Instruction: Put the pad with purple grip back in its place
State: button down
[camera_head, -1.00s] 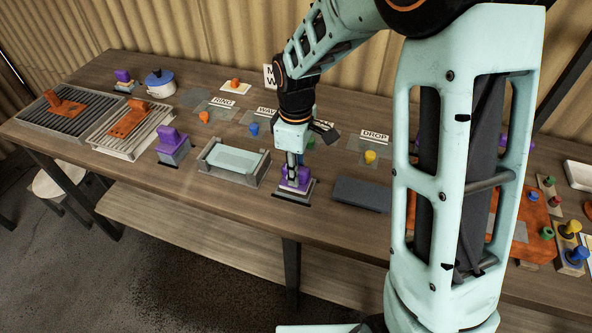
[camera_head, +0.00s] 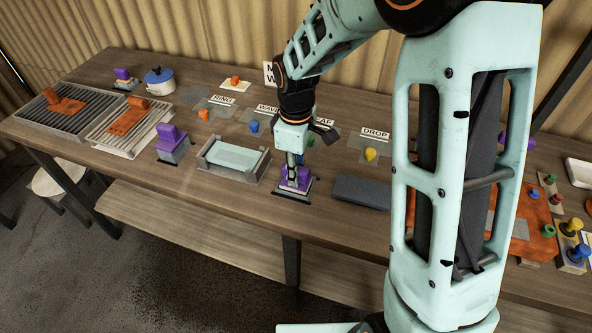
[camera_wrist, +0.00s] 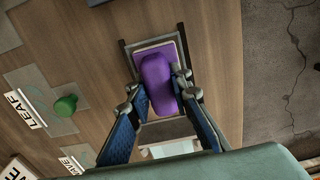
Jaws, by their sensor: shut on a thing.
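The pad with purple grip (camera_head: 301,181) is near the front edge of the table, below my gripper (camera_head: 293,168). In the wrist view my gripper (camera_wrist: 163,92) is shut on the purple grip (camera_wrist: 157,72), with a finger at each side. The pad's flat base sits within a dark-rimmed grey holder (camera_wrist: 126,58). I cannot tell whether it rests fully on the holder's floor. The fingers hide part of the grip in the head view.
A pale block in a grey tray (camera_head: 205,165) stands just left. A purple-topped block (camera_head: 171,138) stands further left. A dark grey slab (camera_head: 361,192) lies to the right. A green knob (camera_wrist: 65,106) and LEAF label (camera_wrist: 25,109) are behind. My arm hides the right middle.

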jog(key=shift+f+b, duration=0.3)
jog(key=shift+f, duration=0.2)
jog(key=c, duration=1.7)
grip_release()
notch_tip(320, 180, up, 12)
jog(key=shift+r, duration=0.1)
